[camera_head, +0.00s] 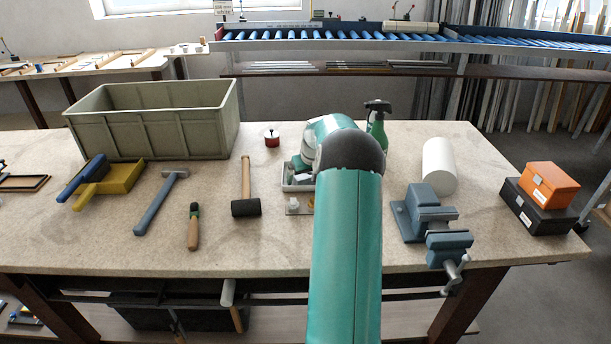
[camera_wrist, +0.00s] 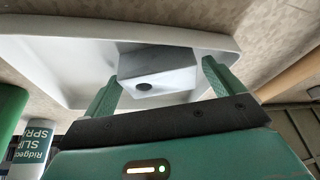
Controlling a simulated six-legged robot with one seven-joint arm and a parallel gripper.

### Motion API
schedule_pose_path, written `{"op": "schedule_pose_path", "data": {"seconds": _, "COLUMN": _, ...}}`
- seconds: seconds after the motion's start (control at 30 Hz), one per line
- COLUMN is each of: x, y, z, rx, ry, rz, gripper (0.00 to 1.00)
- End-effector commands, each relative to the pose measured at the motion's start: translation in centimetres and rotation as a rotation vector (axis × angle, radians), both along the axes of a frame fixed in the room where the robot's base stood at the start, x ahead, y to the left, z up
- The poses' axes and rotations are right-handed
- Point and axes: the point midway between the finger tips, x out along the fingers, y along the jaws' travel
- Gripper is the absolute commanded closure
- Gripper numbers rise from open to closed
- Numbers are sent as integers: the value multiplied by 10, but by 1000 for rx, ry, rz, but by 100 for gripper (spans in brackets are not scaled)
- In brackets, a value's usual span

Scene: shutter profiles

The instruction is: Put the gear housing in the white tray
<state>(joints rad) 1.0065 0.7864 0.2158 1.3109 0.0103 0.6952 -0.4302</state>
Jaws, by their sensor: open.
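The gear housing, which I take to be the pale grey block with a dark round hole (camera_wrist: 158,72), shows in the wrist view. It appears to be inside the white tray (camera_wrist: 45,62), with the tray's rim around it. My gripper (camera_wrist: 160,84) is open, with one green finger on each side of the block. I cannot tell whether either finger touches it.
A green spray bottle (camera_head: 377,125), white cylinder (camera_head: 439,165) and blue vise (camera_head: 428,215) stand to the right.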

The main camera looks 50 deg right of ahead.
Motion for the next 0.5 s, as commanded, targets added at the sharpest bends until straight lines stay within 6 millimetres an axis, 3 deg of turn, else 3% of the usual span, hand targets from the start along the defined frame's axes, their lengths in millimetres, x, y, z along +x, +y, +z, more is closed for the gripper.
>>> {"op": "schedule_pose_path", "data": {"seconds": 0.27, "x": -4, "y": 1, "z": 15, "rx": -3, "ry": -2, "rz": -1, "gripper": 7}}
{"op": "schedule_pose_path", "data": {"seconds": 0.5, "x": -20, "y": 9, "z": 60, "rx": -5, "ry": -2, "rz": 1, "gripper": 7}}
